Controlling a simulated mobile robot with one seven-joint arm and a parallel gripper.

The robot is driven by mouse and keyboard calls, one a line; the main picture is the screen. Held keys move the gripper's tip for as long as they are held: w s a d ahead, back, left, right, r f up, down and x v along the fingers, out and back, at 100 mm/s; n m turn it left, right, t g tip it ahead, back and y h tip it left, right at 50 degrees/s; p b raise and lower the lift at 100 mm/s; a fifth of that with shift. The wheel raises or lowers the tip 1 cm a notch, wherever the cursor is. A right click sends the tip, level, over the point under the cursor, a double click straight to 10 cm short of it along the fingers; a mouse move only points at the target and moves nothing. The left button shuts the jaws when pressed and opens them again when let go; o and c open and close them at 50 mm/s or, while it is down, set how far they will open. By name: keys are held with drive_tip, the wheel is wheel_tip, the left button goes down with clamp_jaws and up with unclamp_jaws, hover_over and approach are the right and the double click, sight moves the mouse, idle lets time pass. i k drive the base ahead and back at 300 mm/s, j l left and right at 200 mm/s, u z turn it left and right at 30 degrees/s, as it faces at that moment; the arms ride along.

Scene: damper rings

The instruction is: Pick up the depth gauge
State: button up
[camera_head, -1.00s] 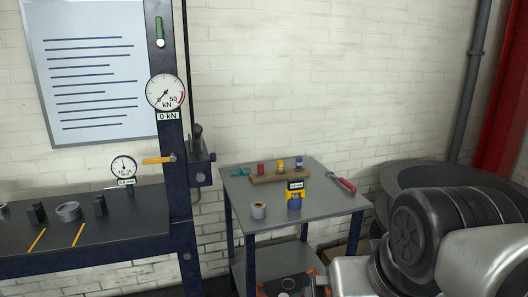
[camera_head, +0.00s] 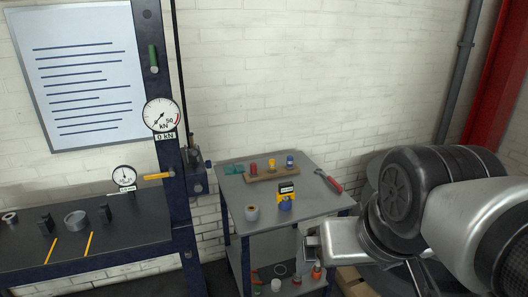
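A small yellow instrument with a white-and-dark display (camera_head: 286,190) and a blue lower part stands on the grey top of the small cart (camera_head: 320,204). It looks like the depth gauge, though its label is too small to read. My gripper (camera_head: 309,243) shows in part at the end of my silver arm, low and to the right of the instrument, by the cart's front right side. It is apart from the instrument. Its fingers are too small and hidden to tell whether they are open.
A grey ring (camera_head: 252,213) sits left of the instrument. Behind are a wooden block with coloured pieces (camera_head: 272,174), a teal item (camera_head: 234,169) and red-handled pliers (camera_head: 329,181). A press bench (camera_head: 130,234) with a dial gauge (camera_head: 124,174) stands at left. The lower shelf holds several items.

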sight(286, 189)
drive_tip(key=i+j, duration=0.1)
drive_tip(key=i, duration=1.15)
